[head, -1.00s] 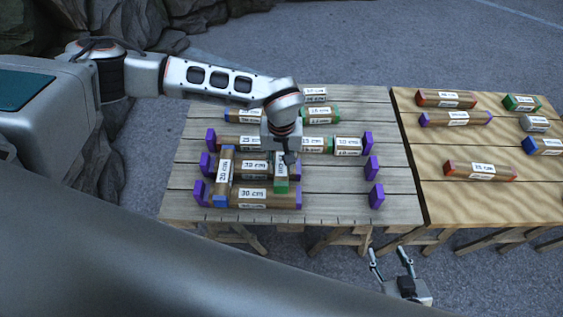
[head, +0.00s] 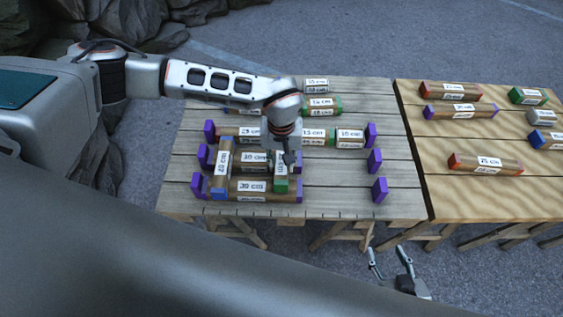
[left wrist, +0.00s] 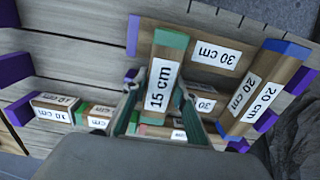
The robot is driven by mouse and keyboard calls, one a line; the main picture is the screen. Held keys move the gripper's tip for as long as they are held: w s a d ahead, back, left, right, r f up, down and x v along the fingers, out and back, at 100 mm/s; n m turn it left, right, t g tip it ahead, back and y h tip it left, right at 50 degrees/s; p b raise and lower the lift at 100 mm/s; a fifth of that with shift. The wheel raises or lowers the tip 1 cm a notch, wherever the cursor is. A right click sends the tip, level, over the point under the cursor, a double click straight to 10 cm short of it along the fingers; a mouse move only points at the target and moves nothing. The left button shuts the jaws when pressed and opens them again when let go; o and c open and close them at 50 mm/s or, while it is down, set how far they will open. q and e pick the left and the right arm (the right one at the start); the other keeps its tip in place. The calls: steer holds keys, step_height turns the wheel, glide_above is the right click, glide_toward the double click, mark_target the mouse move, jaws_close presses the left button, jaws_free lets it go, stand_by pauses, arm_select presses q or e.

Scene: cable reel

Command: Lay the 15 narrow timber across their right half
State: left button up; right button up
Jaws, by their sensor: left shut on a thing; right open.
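My left gripper (head: 290,160) is shut on the narrow 15 cm timber with green ends (head: 281,184). This timber points crosswise over the right part of two 30 cm timbers with purple ends, the front one (head: 252,187) and the one behind it (head: 252,159). In the left wrist view the 15 cm timber (left wrist: 159,88) sits between the fingers; whether it touches the timbers below I cannot tell. A 20 cm timber with blue ends (head: 222,168) lies across their left half. My right gripper (head: 387,256) is open and empty before the table's front edge.
Purple upright blocks (head: 379,190) stand in rows on the grey plank table (head: 335,195). Behind lie a row with a 10 cm timber (head: 350,137) and more timbers. A lighter table (head: 440,200) on the right holds several loose timbers, among them a 25 cm one (head: 486,163).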

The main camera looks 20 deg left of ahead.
arm_select(q)
steer(key=shift+f, duration=0.35)
steer(key=o, duration=1.2)
steer(key=shift+o, duration=0.2)
step_height(320, 180, up, 12)
steer(key=shift+s, duration=0.1)
